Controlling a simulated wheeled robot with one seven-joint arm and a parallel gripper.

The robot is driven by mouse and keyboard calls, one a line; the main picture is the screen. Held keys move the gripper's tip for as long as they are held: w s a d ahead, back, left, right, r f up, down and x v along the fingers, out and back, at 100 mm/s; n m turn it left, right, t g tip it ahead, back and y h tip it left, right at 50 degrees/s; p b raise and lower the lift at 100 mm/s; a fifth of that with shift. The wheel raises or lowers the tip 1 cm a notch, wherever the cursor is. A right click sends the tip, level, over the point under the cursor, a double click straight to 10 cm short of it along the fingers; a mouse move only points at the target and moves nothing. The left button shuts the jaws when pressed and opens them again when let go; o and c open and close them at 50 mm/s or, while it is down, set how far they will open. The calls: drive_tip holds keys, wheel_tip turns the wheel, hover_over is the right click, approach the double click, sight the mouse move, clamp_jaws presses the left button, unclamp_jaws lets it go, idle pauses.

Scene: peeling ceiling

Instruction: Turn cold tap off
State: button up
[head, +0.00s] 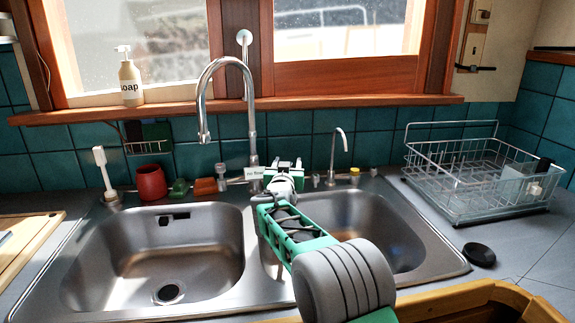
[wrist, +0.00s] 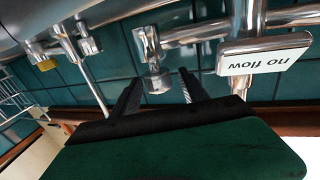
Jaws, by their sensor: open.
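The chrome faucet (head: 250,110) rises behind the double sink and carries a "no flow" sign (head: 254,173); the sign also shows upside down in the wrist view (wrist: 264,54). Its left tap knob (head: 222,172) is clear of my arm. The other tap knob (wrist: 155,78) shows in the wrist view beside the sign; in the head view my gripper (head: 285,165) hides it. In the wrist view my gripper (wrist: 160,82) is open, its dark fingers on either side of that knob's lower end. I cannot tell whether they touch it. No label marks which tap is cold.
A thin secondary spout (head: 336,150) stands right of my gripper, with a small yellow-capped fitting (head: 355,174). A red cup (head: 151,182) and brush (head: 104,172) stand at left. A wire dish rack (head: 480,180) stands at right. Both basins look empty where visible.

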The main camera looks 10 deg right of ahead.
drive_tip(key=b+v, duration=0.1)
drive_tip(key=v, duration=0.6)
drive_tip(key=shift+s, duration=0.4)
drive_tip(key=shift+a, duration=0.1)
